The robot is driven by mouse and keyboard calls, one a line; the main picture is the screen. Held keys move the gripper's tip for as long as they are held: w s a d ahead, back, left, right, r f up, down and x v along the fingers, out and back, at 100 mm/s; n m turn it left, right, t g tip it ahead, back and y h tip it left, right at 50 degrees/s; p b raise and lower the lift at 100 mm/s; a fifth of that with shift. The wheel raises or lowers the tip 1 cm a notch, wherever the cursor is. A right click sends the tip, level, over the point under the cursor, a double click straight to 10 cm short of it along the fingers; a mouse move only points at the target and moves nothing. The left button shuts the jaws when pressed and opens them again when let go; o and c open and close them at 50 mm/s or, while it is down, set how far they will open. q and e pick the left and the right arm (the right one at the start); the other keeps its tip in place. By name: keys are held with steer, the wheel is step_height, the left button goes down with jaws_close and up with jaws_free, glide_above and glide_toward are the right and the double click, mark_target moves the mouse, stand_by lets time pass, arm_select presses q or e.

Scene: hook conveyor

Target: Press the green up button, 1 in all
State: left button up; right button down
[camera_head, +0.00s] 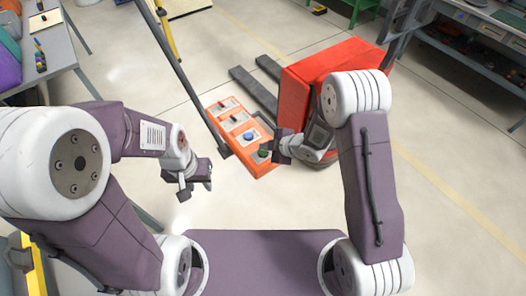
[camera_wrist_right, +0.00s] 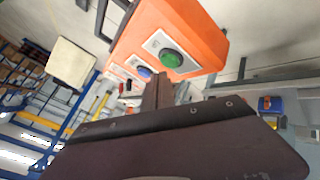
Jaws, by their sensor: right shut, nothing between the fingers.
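An orange control box (camera_head: 236,122) hangs in the middle of the head view, with a blue button, a green button (camera_head: 263,153) and toggle switches on its face. My right gripper (camera_head: 277,146) is shut and empty, right beside the green button in the head view. In the right wrist view the green button (camera_wrist_right: 171,58) is round and in plain sight on the orange box (camera_wrist_right: 205,35), just beyond my shut fingers (camera_wrist_right: 160,88). I cannot tell whether the fingertips touch it. My left gripper (camera_head: 186,186) is left of the box, away from it; its finger gap is unclear.
A red machine with dark forks (camera_head: 305,85) stands behind my right arm. A dark pole (camera_head: 185,75) runs down to the box. A table (camera_head: 40,55) is at the upper left and shelving (camera_head: 480,45) at the upper right.

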mark_target(265, 153)
steer(key=shift+f, duration=0.1)
stand_by(0.3)
steer(key=shift+f+b, duration=0.3)
steer(key=shift+b, duration=0.15)
steer(key=shift+f+b, duration=0.45)
stand_by(0.4)
steer(key=shift+r, duration=0.15)
steer(key=shift+r+p, duration=0.65)
steer(key=shift+r, duration=0.05)
step_height(265, 153, up, 5)
steer(key=p, duration=0.4)
steer(key=shift+r, duration=0.1)
steer(key=shift+f, duration=0.2)
stand_by(0.6)
